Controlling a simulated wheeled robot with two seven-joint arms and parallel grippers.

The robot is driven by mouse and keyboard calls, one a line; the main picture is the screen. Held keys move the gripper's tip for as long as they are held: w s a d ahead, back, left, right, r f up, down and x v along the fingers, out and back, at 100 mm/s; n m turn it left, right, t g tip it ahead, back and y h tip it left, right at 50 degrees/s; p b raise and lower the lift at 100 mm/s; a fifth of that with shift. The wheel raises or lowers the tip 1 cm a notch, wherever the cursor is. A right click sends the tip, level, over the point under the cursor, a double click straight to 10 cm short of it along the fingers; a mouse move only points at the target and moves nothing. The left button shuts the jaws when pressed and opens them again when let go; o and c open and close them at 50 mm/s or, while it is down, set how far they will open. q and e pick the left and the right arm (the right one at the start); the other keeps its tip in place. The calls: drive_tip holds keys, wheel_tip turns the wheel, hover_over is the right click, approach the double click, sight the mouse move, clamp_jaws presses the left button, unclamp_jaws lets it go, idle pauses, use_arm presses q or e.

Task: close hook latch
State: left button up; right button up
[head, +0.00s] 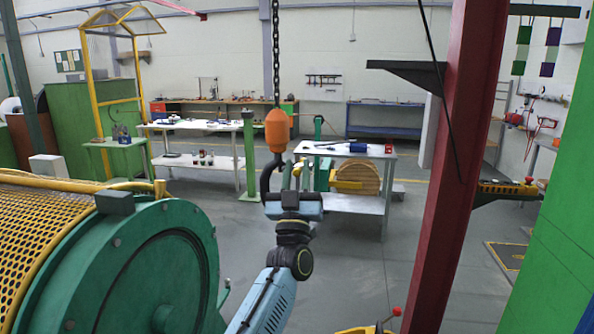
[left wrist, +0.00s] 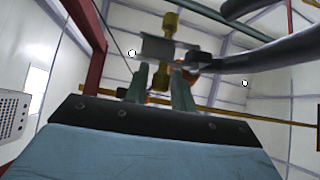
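A dark hook (head: 267,178) hangs under an orange block (head: 277,130) on a chain. In the left wrist view the hook (left wrist: 265,55) is a dark curved bar at the upper right. A small grey plate (left wrist: 156,49), apparently the latch, shows just beyond my fingertips, with a yellow piece (left wrist: 169,24) above it. My left gripper (head: 291,172) is upright just right of the hook. In the left wrist view its fingers (left wrist: 160,75) stand apart with a gap between them. I cannot tell whether they touch the plate. My right gripper is not in view.
A green drum machine with a yellow mesh guard (head: 45,225) fills the lower left. A dark red column (head: 460,165) stands to the right. A work table (head: 345,150) with a wooden reel (head: 357,178) is behind the hook. Open floor lies between.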

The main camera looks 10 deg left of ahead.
use_arm(q)
drive_tip(key=shift+c, duration=0.2)
clamp_jaws()
